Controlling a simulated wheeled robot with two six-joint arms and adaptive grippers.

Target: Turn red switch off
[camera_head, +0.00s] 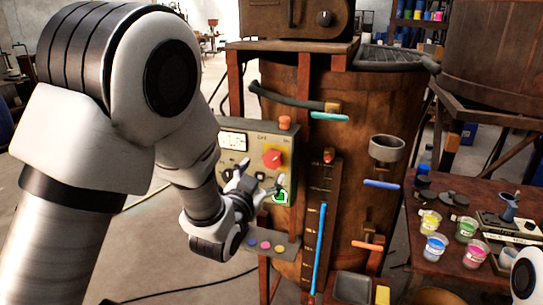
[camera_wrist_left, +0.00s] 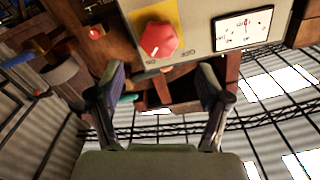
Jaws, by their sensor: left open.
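The red switch (camera_head: 272,158) is a red knob on a yellow plate, on the front of a grey control box (camera_head: 285,136) fixed to a rusty vat. My left gripper (camera_head: 268,184) is just below the knob in the head view, fingers spread and empty. In the left wrist view the red knob (camera_wrist_left: 159,39) is beyond the open fingers (camera_wrist_left: 160,95), above the middle between them. I see no contact with the knob. A small part of my right arm shows at the lower right edge of the head view; its gripper is out of view.
A green lit button (camera_head: 281,197) is close by my left fingers. The box also has a white gauge (camera_head: 233,140) and an orange button on top (camera_head: 285,122). The rusty vat (camera_head: 375,110) has coloured handles sticking out. A table (camera_head: 455,270) with paint cups stands at right.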

